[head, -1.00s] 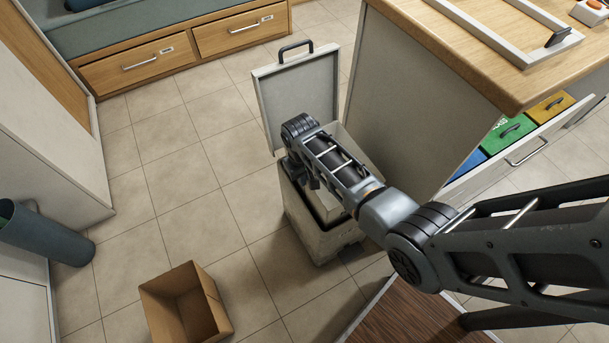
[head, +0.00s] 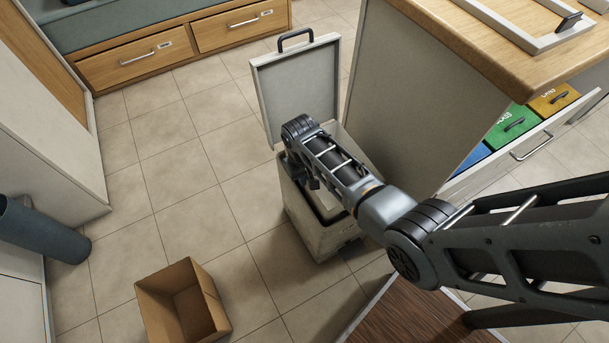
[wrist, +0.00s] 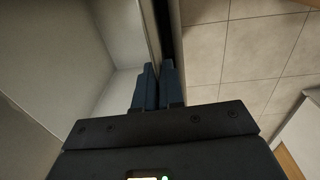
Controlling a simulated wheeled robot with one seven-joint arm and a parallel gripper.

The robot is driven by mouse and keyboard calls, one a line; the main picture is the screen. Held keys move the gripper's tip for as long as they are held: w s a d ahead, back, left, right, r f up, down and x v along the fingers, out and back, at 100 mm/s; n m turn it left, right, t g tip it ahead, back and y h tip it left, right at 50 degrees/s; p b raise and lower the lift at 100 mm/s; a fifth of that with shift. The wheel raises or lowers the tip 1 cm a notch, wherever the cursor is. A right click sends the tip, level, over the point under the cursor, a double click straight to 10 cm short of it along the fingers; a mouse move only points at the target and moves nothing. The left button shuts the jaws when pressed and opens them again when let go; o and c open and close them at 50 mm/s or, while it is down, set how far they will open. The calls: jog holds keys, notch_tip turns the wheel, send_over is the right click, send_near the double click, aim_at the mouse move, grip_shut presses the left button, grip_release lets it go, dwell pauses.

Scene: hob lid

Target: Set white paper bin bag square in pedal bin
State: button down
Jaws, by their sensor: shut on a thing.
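The pedal bin (head: 308,235) is a pale grey box on the tiled floor, left of the wooden-topped unit. Its lid (head: 293,88) stands open at the far side, dark handle up. The white paper bag (head: 328,203) shows partly inside the bin, behind my arm; how square it sits cannot be told. The bag's pale inside (wrist: 122,45) appears left of the fingers in the wrist view.
An open cardboard box (head: 183,302) stands on the floor at the front left. The wooden-topped unit (head: 425,100) is close on the bin's right, with an open drawer of coloured boxes. Floor left of the bin is clear.

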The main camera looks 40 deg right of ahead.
aim_at(306, 193)
jog(key=shift+f+b, duration=2.3)
jog(key=shift+f, duration=0.65)
jog(key=shift+s+a+f+b, duration=0.1)
jog(key=shift+s+f+b, duration=0.15)
jog(key=shift+f+b, duration=0.5)
jog(key=shift+s+f+b, duration=0.2)
jog(key=shift+f+b, duration=0.45)
jog(key=shift+f, duration=0.15)
jog(key=shift+a+f+b, duration=0.1)
jog(key=shift+a+b, duration=0.25)
jog(key=shift+a, duration=0.75)
jog(key=c, duration=1.6)
grip_release()
jog(key=shift+n, duration=0.4)
jog(key=a, duration=0.2)
jog(key=a+f, duration=0.1)
jog(key=a, duration=0.4)
jog(key=shift+w+f, duration=0.15)
jog(key=shift+w, duration=0.25)
jog(key=o, duration=0.4)
jog(key=shift+m, duration=0.3)
jog(key=d, duration=0.9)
jog(key=shift+w+r, duration=0.25)
jog(key=shift+o, duration=0.2)
jog(key=shift+s+d+r, duration=0.1)
jog(key=shift+d+r, duration=0.1)
jog(key=shift+d, duration=0.35)
jog(key=shift+a+r+p, duration=0.15)
jog(key=shift+a+p, duration=0.2)
